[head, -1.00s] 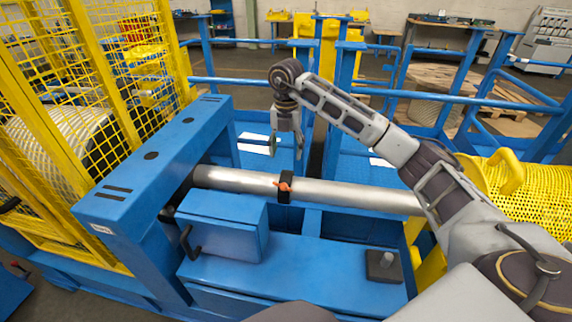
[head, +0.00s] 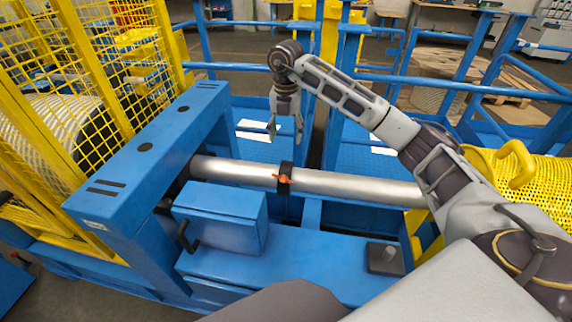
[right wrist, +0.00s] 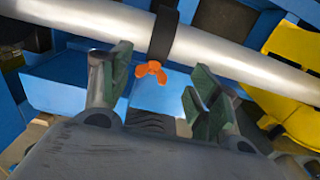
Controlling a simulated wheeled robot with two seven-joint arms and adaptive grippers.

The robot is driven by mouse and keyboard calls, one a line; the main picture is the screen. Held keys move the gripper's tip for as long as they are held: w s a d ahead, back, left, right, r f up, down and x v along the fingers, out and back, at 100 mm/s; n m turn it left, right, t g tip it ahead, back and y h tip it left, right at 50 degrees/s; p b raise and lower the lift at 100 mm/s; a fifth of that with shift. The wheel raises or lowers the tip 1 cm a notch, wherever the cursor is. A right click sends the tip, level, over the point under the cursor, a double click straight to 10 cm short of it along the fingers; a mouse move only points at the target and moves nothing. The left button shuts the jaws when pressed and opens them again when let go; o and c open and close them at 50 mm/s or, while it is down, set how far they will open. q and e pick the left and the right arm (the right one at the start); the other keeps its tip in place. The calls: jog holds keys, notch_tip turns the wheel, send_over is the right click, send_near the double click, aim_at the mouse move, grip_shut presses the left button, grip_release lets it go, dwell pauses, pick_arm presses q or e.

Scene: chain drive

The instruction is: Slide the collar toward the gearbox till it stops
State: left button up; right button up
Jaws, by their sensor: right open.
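The collar (head: 285,177) is a black ring around a long silver shaft (head: 345,185), with an orange wing screw on it. In the right wrist view the collar (right wrist: 163,35) shows at the top centre, its orange screw (right wrist: 151,71) pointing toward me. My right gripper (head: 286,132) hangs behind and above the shaft in the head view. It is open and empty; in the right wrist view its fingers (right wrist: 155,82) stand either side of the screw, apparently not touching it. I cannot tell for certain which housing is the gearbox. My left gripper is not in view.
A blue frame (head: 150,148) stands at the shaft's left end, with a blue box (head: 220,215) in front of the shaft. A yellow perforated guard (head: 535,190) is at the right. Yellow mesh fencing (head: 70,60) stands at the left; blue rails (head: 455,88) run behind.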

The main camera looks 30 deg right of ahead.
aim_at(286, 166)
notch_tip(286, 166, down, 12)
jog(key=shift+f, duration=0.7)
jog(key=shift+c, duration=0.3)
